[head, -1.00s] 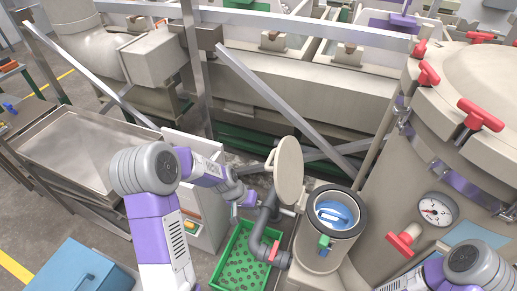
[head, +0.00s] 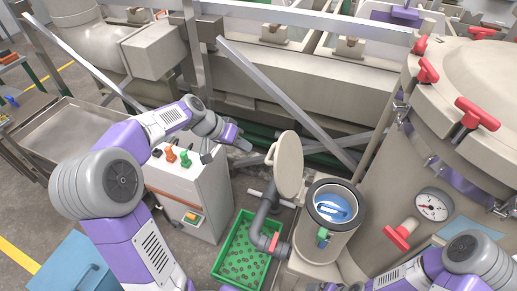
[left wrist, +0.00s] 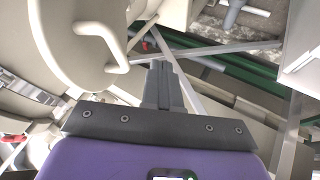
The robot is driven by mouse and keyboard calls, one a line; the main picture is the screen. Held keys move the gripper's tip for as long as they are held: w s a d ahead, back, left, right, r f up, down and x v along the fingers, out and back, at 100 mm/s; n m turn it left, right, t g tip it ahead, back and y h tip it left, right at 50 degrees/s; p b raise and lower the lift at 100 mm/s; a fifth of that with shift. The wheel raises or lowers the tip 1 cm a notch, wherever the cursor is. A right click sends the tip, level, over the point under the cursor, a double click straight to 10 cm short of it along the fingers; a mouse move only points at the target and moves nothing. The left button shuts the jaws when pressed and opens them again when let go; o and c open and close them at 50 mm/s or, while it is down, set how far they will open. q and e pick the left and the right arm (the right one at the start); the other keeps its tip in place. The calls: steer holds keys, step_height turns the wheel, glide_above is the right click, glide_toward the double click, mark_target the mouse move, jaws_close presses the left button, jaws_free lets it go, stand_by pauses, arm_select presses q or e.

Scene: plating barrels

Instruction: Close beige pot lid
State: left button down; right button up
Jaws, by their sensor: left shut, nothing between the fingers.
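The beige pot (head: 318,245) is a short cylinder with a dark rim and a blue and white inside. Its round beige lid (head: 289,165) stands open, nearly upright, at the pot's back left. In the left wrist view the lid (left wrist: 75,50) fills the upper left, with its curved handle (left wrist: 106,42) facing the gripper. My left gripper (head: 246,146) is shut and empty, left of the lid and apart from it. Its closed fingers (left wrist: 162,85) also show in the left wrist view. My right arm is at the bottom right; its gripper does not show clearly.
A control box (head: 190,195) with coloured knobs stands under my left arm. A green crate (head: 243,255) sits left of the pot, beside a grey pipe (head: 260,225). A large beige tank (head: 450,165) with red clamps stands right. A slanted metal bar (head: 290,105) runs behind the lid.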

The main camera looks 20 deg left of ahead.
arm_select(q)
steer(key=d, duration=0.3)
steer(key=w+d, duration=0.1)
steer(key=shift+d+f+p, duration=0.25)
steer(key=shift+d+p, duration=0.1)
steer(key=shift+d, duration=0.05)
